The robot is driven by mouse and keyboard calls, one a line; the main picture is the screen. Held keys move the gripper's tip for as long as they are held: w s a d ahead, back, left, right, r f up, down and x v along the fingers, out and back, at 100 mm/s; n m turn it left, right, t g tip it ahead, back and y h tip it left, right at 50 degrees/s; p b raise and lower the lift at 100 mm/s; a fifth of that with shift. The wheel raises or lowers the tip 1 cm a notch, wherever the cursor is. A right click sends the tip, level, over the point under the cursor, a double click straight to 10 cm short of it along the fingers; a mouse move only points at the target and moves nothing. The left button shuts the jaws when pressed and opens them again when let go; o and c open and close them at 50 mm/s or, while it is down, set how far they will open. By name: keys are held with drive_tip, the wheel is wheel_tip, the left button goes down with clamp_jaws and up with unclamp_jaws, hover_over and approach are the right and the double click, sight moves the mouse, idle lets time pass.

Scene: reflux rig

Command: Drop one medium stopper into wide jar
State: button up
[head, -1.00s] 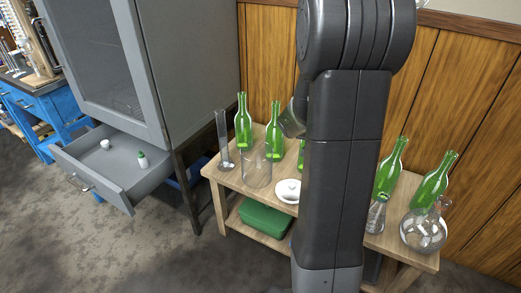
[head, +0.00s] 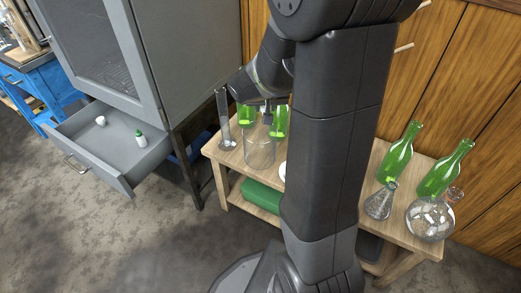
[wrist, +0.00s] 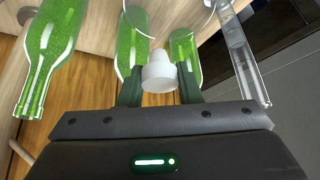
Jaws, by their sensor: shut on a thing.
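My gripper (wrist: 158,92) is shut on a white tapered stopper (wrist: 159,73), held between its two dark fingers. In the head view my gripper (head: 267,115) is above the wide jar (head: 259,152), a clear open glass cylinder standing on the wooden table. The stopper is too small to make out in the head view. Part of a round glass rim, apparently the wide jar (wrist: 168,34), shows at the top of the wrist view, beyond the stopper.
Green bottles (head: 246,114) stand behind the jar, and a tall glass cylinder (head: 225,125) stands left. More green bottles (head: 399,158), a conical flask (head: 379,204) and a round flask (head: 429,222) are right. An open drawer (head: 110,150) holds a white piece (head: 100,121) and a small bottle (head: 140,139).

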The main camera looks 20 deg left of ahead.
wheel_tip(320, 180, down, 2)
drive_tip(key=shift+f+b, duration=0.2)
drive_tip(key=shift+b, duration=0.4)
drive_tip(key=o, duration=1)
drive_tip(key=shift+o, duration=0.2)
drive_tip(key=p+v, duration=0.5)
drive_tip(key=v, duration=0.8)
drive_tip(key=shift+r, duration=0.35)
drive_tip(key=shift+s+d, duration=0.1)
drive_tip(key=shift+s, duration=0.05)
